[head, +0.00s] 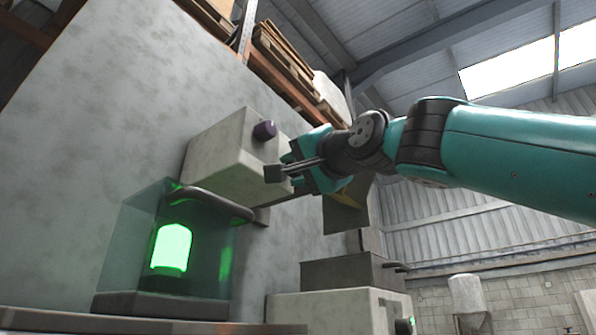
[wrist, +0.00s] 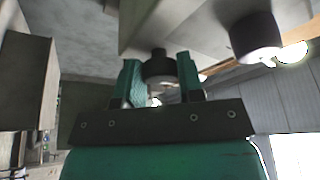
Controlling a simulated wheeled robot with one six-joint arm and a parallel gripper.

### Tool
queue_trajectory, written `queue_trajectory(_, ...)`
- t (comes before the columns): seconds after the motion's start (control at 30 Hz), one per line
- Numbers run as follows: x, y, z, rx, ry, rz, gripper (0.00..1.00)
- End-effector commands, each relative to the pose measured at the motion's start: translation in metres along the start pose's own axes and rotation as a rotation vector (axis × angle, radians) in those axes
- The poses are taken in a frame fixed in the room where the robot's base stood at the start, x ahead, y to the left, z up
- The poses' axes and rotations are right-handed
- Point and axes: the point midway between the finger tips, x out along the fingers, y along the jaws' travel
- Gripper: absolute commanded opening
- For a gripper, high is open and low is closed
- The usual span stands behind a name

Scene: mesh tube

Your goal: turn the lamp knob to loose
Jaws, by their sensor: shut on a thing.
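A pale concrete-like box (head: 222,165) sticks out from the wall. That knob is hidden by the gripper in the head view. No marking shows which knob is the lamp's. A lamp (head: 171,248) glows green inside a clear case (head: 128,238) at lower left.
A dark curved handle (head: 213,203) runs along the clear case, below the box. A grey box (head: 340,271) stands lower right on a pale block (head: 335,306). Shelving with pallets (head: 283,52) is above and behind. The space to the right of my arm looks open.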

Motion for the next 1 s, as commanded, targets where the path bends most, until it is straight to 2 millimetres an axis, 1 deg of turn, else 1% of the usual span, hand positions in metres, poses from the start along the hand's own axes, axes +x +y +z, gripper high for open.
queue_trajectory(0.2, 0.0005, 0.0015, 0.0017, -0.031, -0.005, -0.011, 0.11)
queue_trajectory(0.57, 0.0006, 0.0012, 0.0016, -0.035, -0.005, -0.012, 0.11)
queue_trajectory(0.6, 0.0006, 0.0012, 0.0016, -0.035, -0.005, -0.012, 0.37)
queue_trajectory(0.67, 0.0006, 0.0011, 0.0015, -0.035, -0.004, -0.012, 0.51)
queue_trajectory(0.7, 0.0005, 0.0011, 0.0013, -0.035, -0.004, -0.012, 0.60)
queue_trajectory(1.0, -0.0015, 0.0008, 0.0006, -0.034, -0.001, -0.014, 0.60)
